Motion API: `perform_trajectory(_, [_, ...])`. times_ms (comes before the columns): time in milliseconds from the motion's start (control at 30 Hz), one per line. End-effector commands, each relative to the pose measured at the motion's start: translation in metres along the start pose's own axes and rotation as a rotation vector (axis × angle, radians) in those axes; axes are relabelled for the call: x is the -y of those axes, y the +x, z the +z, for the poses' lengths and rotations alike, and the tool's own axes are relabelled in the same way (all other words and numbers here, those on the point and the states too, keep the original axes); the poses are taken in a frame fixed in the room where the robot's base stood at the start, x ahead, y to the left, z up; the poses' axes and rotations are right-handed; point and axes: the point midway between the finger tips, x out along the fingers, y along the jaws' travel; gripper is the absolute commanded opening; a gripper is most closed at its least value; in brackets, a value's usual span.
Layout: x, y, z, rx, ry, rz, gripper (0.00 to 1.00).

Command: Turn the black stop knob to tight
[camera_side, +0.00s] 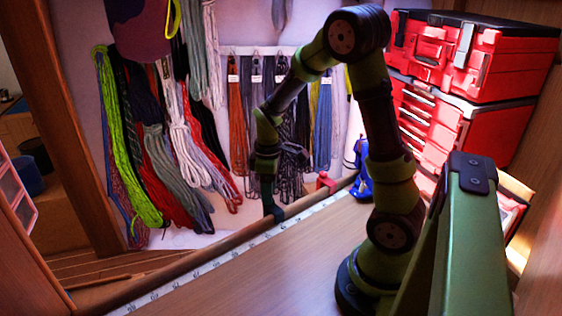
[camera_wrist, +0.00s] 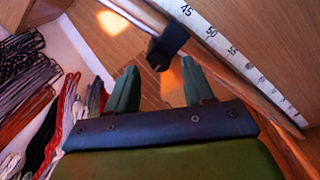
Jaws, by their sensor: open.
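A small black stop piece (camera_wrist: 168,45) sits at the edge of the wooden rail beside the ruler in the wrist view. Its knob cannot be told apart from its body, nor can its setting be read. My gripper (camera_wrist: 160,78) is open, its two green fingers apart with nothing between them. The black piece appears just beyond the fingertips, roughly in line with the gap. In the side view my gripper (camera_side: 269,204) points down at the rail, close to a dark piece (camera_side: 277,212) there. Whether they touch cannot be told.
The wooden rail (camera_side: 228,243) runs along the bench's edge, with a white ruler strip (camera_side: 205,268) beside it. A red piece (camera_side: 326,182) stands farther along the rail. Coiled lines (camera_side: 170,140) hang behind my gripper. Red toolboxes (camera_side: 470,75) stand right. The bench top (camera_side: 265,275) is clear.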

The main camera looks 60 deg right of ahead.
Motion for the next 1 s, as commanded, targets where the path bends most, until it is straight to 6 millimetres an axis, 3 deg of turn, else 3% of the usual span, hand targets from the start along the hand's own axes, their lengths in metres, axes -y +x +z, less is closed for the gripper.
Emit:
perform_trajectory(200, [0.0, 0.02, 0.0, 0.001, 0.0, -0.001, 0.52])
perform_trajectory(533, [0.0, 0.022, 0.0, -0.001, -0.001, 0.0, 0.5])
perform_trajectory(867, [0.0, 0.022, 0.0, -0.001, -0.001, 0.0, 0.0])
perform_trajectory(1000, [0.0, 0.022, 0.0, -0.001, 0.002, 0.0, 0.0])
